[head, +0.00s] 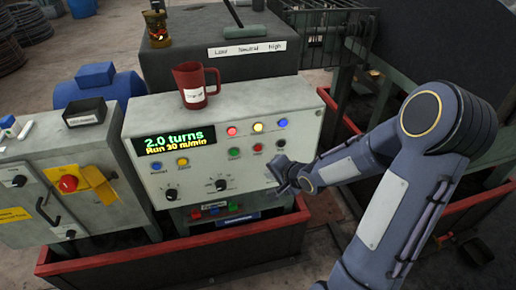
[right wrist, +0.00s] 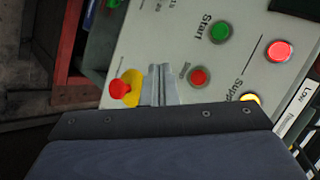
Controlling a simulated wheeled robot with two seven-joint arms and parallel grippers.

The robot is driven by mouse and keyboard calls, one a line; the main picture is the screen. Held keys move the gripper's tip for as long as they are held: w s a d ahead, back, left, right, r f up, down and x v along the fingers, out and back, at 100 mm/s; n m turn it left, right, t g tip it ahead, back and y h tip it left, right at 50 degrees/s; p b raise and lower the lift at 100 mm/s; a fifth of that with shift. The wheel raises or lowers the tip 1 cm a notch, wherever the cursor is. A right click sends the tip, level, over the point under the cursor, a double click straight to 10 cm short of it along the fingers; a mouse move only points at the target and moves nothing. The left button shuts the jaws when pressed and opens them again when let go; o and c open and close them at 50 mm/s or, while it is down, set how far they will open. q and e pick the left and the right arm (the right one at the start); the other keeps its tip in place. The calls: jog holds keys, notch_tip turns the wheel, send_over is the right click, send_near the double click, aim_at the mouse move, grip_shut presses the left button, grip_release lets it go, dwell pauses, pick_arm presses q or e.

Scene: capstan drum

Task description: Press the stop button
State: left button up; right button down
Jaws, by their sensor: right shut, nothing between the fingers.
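The stop button is a small red push button (head: 257,148) on the sloped grey control panel (head: 160,115). It sits just right of the green start button (head: 233,153). In the right wrist view the red stop button (right wrist: 199,76) is just right of my fingertips, with a small label beside it and the green start button (right wrist: 220,32) above it. My right gripper (head: 274,168) is shut and empty, close to the panel, below and right of the stop button. Its fingers also show in the right wrist view (right wrist: 160,70). I cannot tell whether they touch the panel. My left gripper is not in view.
A red mushroom button on a yellow base (right wrist: 125,88) is close beside my fingers. A red mug (head: 194,86) stands on the panel's top edge. The display (head: 174,140) reads 2.0 turns. A cabinet with a red-yellow switch (head: 68,184) stands at left.

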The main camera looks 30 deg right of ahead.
aim_at(258, 148)
jog(key=shift+w+d+p, duration=0.35)
jog(key=shift+w, duration=1.05)
jog(key=shift+w+d+p, duration=0.3)
jog(key=shift+w, duration=1.1)
jog(key=shift+w+d+p, duration=0.35)
jog(key=shift+w, duration=1.05)
jog(key=shift+w+d+p, duration=0.1)
jog(key=shift+w+p, duration=0.2)
jog(key=shift+w, duration=0.1)
jog(key=shift+w+d, duration=0.1)
jog(key=shift+w, duration=0.3)
jog(key=shift+s, duration=0.85)
